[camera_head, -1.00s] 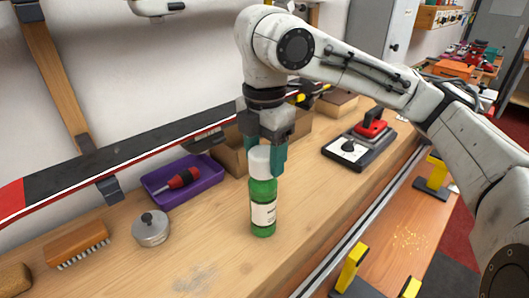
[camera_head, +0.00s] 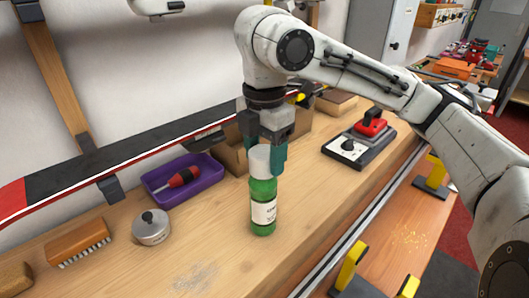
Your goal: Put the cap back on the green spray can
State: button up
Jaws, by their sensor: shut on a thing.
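The green spray can (camera_head: 263,208) stands upright on the wooden bench, with a white label on its side. The white cap (camera_head: 260,160) sits at the top of the can, upright and in line with it. My gripper (camera_head: 268,155) points down over the can, its teal fingers shut on the cap. One finger shows at the right of the cap; the other is mostly hidden. I cannot tell whether the cap is fully seated.
A purple tray (camera_head: 207,190) with a red-handled tool, a round metal tin (camera_head: 151,227) and a wooden brush (camera_head: 78,241) lie to the left. A cardboard box (camera_head: 232,152) is behind my gripper. A red-handled device (camera_head: 368,130) stands at right.

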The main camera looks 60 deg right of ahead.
jog(key=shift+f, duration=0.5)
dwell(0.7)
jog(key=o, duration=0.9)
jog(key=shift+o, duration=0.2)
jog(key=shift+r, duration=0.1)
jog(key=shift+r+p, duration=2.85)
jog(key=shift+r, duration=0.1)
grip_shut()
